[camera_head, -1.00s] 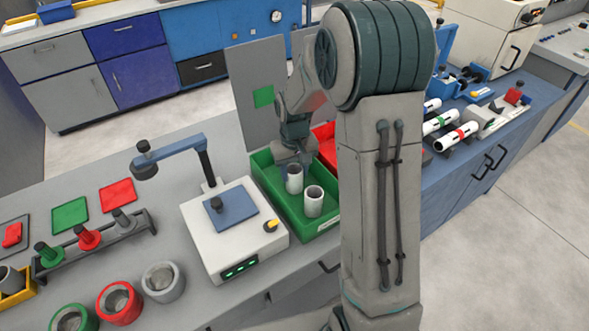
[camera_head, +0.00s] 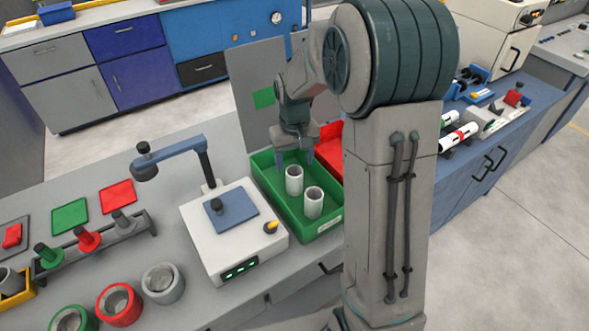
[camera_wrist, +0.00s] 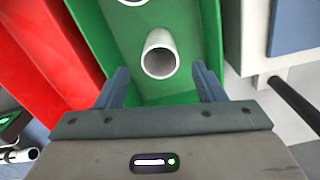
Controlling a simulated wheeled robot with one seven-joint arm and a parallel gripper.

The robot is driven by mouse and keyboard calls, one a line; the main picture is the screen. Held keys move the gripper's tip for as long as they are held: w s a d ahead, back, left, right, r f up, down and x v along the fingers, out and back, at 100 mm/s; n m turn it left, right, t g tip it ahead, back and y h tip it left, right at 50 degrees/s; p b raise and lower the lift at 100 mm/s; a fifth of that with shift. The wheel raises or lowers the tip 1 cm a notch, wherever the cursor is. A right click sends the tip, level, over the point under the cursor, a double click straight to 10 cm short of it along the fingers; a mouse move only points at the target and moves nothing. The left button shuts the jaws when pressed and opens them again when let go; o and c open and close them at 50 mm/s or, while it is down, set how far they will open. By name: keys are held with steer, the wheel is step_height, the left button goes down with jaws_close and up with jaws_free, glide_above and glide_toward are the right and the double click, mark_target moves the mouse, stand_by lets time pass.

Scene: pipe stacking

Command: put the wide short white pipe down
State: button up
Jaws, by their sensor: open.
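Two white pipes stand upright in the green tray (camera_head: 262,187). The rear one, which I take for the wide short white pipe (camera_head: 294,182), is nearest my gripper (camera_head: 294,161). The other white pipe (camera_head: 313,204) stands in front of it, to the right. In the wrist view my gripper (camera_wrist: 160,73) is open, with its two fingers apart and nothing held. The near pipe (camera_wrist: 159,62) shows ahead, between the finger directions, with its open end toward the camera. Part of the other pipe (camera_wrist: 133,2) is cut off at the top edge.
A red tray (camera_head: 329,150) adjoins the green one, partly hidden by my arm. A white device with a blue plate (camera_head: 233,210) stands left of the green tray, close to its wall. A grey panel (camera_head: 250,115) rises behind. Colored ring holders (camera_head: 119,304) stand at the front left.

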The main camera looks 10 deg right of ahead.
step_height(320, 180, up, 7)
steer(key=s+r+m+t, duration=0.1)
steer(key=s+r+t, duration=0.1)
steer(key=s, duration=1.9)
steer(key=shift+r+m+t, duration=0.3)
steer(key=shift+t, duration=0.1)
